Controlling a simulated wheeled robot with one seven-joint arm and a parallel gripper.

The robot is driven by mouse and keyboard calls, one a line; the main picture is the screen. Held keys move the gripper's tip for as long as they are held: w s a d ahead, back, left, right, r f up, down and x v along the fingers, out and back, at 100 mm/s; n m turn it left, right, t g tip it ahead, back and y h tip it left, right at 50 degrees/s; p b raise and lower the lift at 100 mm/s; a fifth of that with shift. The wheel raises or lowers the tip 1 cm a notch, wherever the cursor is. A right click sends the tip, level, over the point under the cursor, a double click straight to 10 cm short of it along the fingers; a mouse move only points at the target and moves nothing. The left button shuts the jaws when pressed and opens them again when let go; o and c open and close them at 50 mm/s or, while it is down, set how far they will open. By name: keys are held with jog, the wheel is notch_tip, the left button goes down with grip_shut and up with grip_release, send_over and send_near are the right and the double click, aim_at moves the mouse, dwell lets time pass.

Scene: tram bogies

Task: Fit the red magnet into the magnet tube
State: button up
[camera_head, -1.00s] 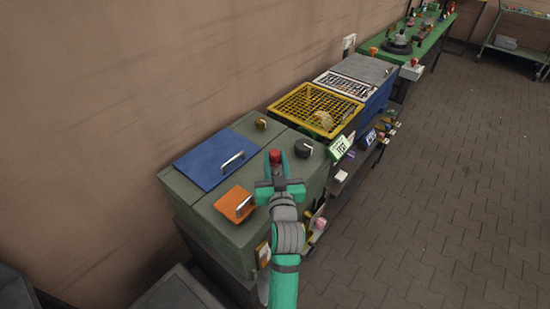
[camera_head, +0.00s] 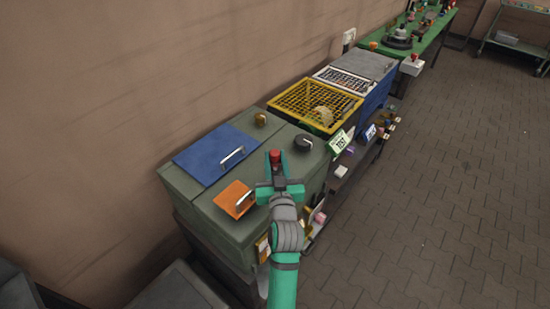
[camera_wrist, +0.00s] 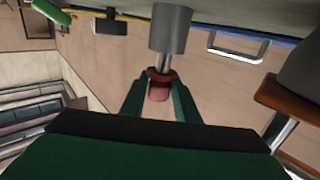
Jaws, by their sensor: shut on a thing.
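My gripper (camera_head: 275,166) is shut on the red magnet (camera_head: 275,155) beside the right part of the grey-green cabinet in the head view. In the wrist view the green fingertips (camera_wrist: 158,92) close around the red magnet (camera_wrist: 158,80). A thin metal shaft runs from the red part to a wider grey cylinder (camera_wrist: 171,28). I cannot tell whether this cylinder is part of the held magnet or the magnet tube. No tube is clearly identifiable in the head view, where my gripper hides part of the cabinet.
The cabinet top holds a blue lid (camera_head: 215,152), an orange flap (camera_head: 231,197), a black knob (camera_head: 304,142) and a brass knob (camera_head: 261,119). A yellow grid crate (camera_head: 316,104) stands behind. Small items sit on a lower shelf at the right. The paved floor (camera_head: 440,200) is open.

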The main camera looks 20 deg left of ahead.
jog(key=shift+w+f, duration=0.1)
jog(key=shift+f, duration=0.7)
jog(key=shift+s+a+f, duration=0.1)
jog(key=shift+s+f, duration=0.1)
jog(key=shift+f, duration=0.05)
jog(key=o, duration=1.2)
jog(key=shift+f, duration=0.1)
jog(key=v, duration=1)
jog(key=shift+s, duration=0.35)
